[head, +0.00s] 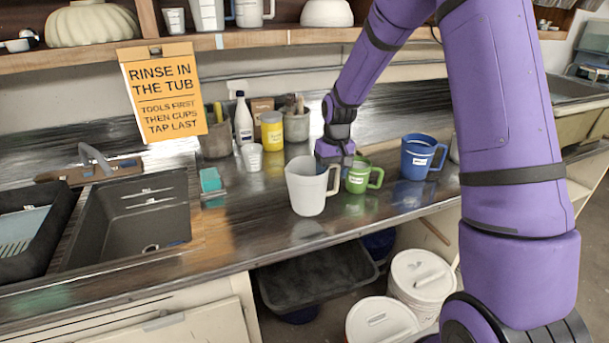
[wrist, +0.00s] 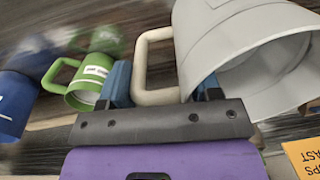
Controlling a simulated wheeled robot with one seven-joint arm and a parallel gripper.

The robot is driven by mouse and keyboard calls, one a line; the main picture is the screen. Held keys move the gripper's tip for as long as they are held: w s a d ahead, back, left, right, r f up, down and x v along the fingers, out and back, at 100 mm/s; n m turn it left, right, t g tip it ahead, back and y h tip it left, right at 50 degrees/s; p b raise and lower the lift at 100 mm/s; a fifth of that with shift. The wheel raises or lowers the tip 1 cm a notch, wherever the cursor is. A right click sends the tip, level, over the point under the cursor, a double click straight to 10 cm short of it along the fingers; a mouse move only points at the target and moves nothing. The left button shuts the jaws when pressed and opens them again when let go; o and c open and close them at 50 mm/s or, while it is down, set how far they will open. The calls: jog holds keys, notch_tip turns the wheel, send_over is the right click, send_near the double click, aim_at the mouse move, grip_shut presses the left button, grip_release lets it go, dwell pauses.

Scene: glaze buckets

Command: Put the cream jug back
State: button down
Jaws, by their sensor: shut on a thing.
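The cream jug (head: 305,186) is upright at the middle of the counter, its handle toward the right. I cannot tell whether its base touches the counter. My gripper (head: 336,160) comes down from above at the handle side. In the wrist view the jug (wrist: 245,45) fills the upper right, and its handle runs between the blue fingertips of my gripper (wrist: 163,88), which is shut on it. The fingers' contact with the handle is partly hidden by the gripper body.
A green mug (head: 357,181) stands close right of the jug, then a blue mug (head: 416,160). Behind are a small white cup (head: 252,158), a yellow cup (head: 272,132) and a spray bottle (head: 243,122). A sink (head: 135,218) is left. A shelf (head: 250,38) holds vessels above.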

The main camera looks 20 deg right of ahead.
aim_at(310, 161)
jog(key=w+a, duration=0.1)
jog(key=w, duration=0.1)
jog(key=w+a, duration=0.1)
jog(key=w, duration=0.2)
jog(key=w+a, duration=0.1)
jog(key=w, duration=0.2)
jog(key=shift+a+f, duration=0.1)
jog(key=shift+f, duration=0.25)
jog(key=shift+w+a+f, duration=0.2)
jog(key=shift+w+a, duration=0.05)
jog(key=shift+w, duration=0.25)
jog(key=shift+f, duration=1.6)
jog(key=shift+s+f, duration=0.1)
jog(key=shift+f, duration=0.05)
jog(key=shift+c, duration=1.6)
grip_release()
